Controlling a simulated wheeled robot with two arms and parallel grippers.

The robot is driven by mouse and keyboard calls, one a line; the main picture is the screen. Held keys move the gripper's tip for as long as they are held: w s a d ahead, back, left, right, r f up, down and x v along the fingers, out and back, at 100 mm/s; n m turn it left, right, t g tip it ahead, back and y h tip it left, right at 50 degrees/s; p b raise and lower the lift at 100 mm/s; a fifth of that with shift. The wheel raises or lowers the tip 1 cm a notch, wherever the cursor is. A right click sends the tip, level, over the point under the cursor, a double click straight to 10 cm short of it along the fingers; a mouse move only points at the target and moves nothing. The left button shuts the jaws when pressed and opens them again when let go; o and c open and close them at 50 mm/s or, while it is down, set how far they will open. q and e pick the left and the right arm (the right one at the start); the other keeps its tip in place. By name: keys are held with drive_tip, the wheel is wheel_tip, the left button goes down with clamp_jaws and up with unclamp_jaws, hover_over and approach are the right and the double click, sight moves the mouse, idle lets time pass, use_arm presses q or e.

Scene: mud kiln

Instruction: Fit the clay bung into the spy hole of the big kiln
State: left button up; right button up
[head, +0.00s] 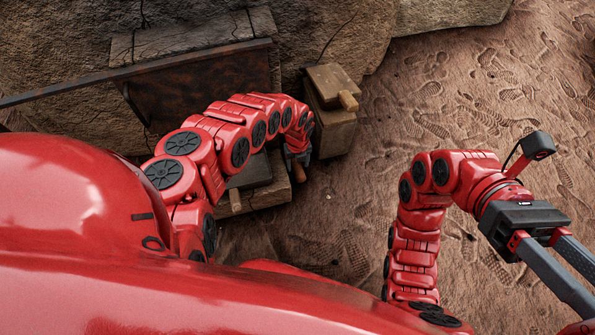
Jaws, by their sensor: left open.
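My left gripper (299,163) points down beside a low wooden block with a dark top (250,174). It is open, and its fingertips are small and partly hidden by my wrist. A small reddish-brown piece (300,173) shows at the fingertips; I cannot tell whether it is the clay bung or whether it sits between the fingers. My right gripper (577,272) is at the right edge, over bare ground, with its two long fingers apart and nothing seen between them. A big rough mud-brown mass (60,95), perhaps the big kiln, fills the upper left. I see no spy hole.
A dark rusty metal plate (190,85) with a long bar leans against the mass at upper left. A wooden box with a peg (325,82) stands just behind my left gripper. Footprinted sandy ground (480,90) lies open to the right.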

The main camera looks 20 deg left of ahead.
use_arm(q)
drive_tip(key=shift+f+b, duration=0.45)
drive_tip(key=shift+f, duration=0.25)
drive_tip(key=shift+f+b, duration=0.65)
drive_tip(key=shift+f, duration=0.3)
use_arm(e)
drive_tip(key=s+d+f+n+t+h, duration=0.1)
drive_tip(key=s+d+f+n+t, duration=0.1)
drive_tip(key=s+d+f+t, duration=0.3)
drive_tip(key=d+t, duration=0.2)
drive_tip(key=t, duration=0.2)
drive_tip(key=shift+s+f+h, duration=0.25)
drive_tip(key=shift+f+h, duration=0.05)
drive_tip(key=shift+f, duration=0.05)
use_arm(q)
drive_tip(key=shift+c, duration=0.2)
use_arm(e)
drive_tip(key=shift+d, duration=0.1)
use_arm(q)
clamp_jaws()
